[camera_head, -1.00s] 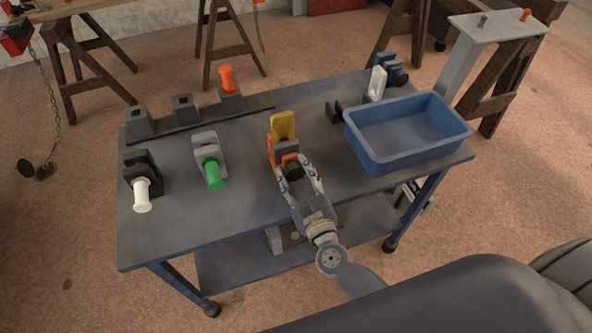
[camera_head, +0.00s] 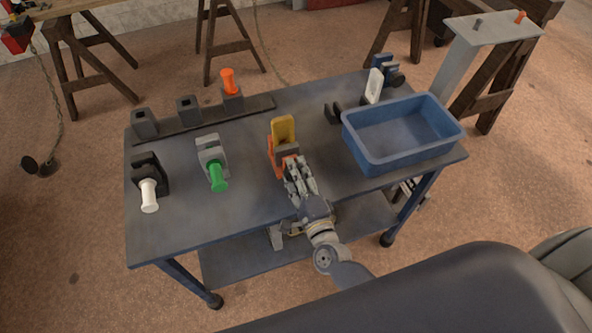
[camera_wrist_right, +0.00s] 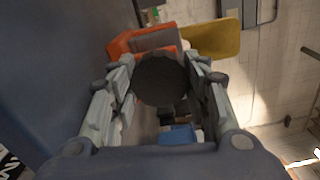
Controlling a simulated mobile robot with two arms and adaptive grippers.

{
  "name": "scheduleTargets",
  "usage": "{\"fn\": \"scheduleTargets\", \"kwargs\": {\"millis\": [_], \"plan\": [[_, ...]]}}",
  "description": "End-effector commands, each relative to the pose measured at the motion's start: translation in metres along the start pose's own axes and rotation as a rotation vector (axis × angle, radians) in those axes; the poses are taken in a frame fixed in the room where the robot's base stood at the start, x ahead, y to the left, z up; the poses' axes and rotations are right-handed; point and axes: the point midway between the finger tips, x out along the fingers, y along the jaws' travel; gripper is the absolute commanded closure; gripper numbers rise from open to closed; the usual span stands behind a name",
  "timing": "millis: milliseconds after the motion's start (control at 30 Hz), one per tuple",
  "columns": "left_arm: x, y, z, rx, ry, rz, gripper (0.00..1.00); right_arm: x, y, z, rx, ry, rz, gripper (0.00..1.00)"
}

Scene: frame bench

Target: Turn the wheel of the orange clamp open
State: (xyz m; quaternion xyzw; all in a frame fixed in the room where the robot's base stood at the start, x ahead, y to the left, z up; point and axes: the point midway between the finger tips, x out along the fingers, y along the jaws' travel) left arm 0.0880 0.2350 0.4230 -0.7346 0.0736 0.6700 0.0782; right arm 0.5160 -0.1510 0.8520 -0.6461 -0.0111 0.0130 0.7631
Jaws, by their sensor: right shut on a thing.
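The orange clamp (camera_head: 273,155) stands on the blue bench with a yellow piece (camera_head: 283,128) held upright in it. In the right wrist view the orange clamp (camera_wrist_right: 128,42) and the yellow piece (camera_wrist_right: 215,40) lie beyond the dark round wheel (camera_wrist_right: 161,80). My right gripper (camera_head: 293,169) is at the near side of the clamp. Its fingers are shut on the wheel, one on each side. In the head view the fingers hide most of the wheel. My left gripper is not in view.
A black clamp with a white handle (camera_head: 148,195) and a grey clamp with a green handle (camera_head: 217,177) stand to the left. A blue bin (camera_head: 372,160) stands to the right. Behind is a rail of grey sockets, one holding an orange peg (camera_head: 228,80).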

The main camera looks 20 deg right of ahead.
Motion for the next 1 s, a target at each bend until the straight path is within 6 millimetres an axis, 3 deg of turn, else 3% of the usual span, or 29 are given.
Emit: {"fn": "scheduleTargets", "kwargs": {"millis": [1000], "plan": [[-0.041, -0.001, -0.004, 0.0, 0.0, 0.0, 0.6, 0.0, -0.001, 0.001, -0.961, -0.001, 0.003, 0.81]]}}
